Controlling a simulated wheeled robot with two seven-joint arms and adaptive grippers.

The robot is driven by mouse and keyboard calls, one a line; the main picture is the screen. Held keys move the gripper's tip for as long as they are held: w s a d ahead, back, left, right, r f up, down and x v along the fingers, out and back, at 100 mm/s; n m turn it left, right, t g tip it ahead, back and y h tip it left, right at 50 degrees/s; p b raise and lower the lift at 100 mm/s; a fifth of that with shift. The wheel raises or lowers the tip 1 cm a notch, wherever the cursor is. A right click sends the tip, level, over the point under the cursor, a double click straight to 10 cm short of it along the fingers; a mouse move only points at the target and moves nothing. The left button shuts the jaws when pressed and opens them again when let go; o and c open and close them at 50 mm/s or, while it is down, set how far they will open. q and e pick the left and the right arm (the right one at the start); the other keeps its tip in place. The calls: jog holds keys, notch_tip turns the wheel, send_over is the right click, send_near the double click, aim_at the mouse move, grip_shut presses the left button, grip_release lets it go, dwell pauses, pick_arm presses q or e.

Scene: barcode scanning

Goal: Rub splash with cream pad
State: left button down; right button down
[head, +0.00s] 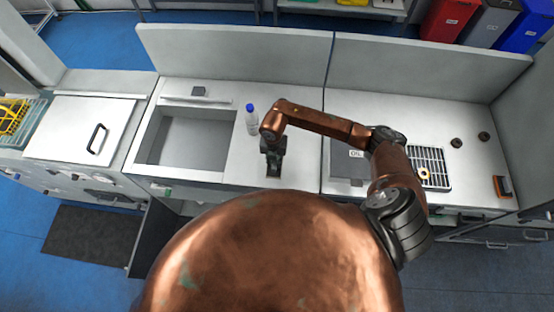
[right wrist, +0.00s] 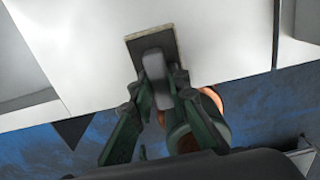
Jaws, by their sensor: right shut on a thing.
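My right gripper (head: 272,158) points down over the white counter (head: 245,165), between the sink and the dark gap in the worktop. In the right wrist view my right gripper (right wrist: 152,98) is shut on the grey handle of a pad. The cream pad (right wrist: 151,42) has a dark back and a thin cream edge. It lies flat on or just above the counter, close to its front edge; I cannot tell whether it touches. No splash can be made out; the pad and my arm cover part of the counter. My left gripper is not in view.
A bottle with a blue cap (head: 251,117) stands just left of my right arm. The sink (head: 190,138) opens further left. A grill (head: 432,166) with a yellow ring lies right, and an orange and black block (head: 502,186) beyond it. A back panel (head: 240,55) borders the counter.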

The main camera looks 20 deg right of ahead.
jog(key=shift+r, duration=0.65)
jog(key=shift+r+p, duration=0.75)
jog(key=shift+r, duration=0.15)
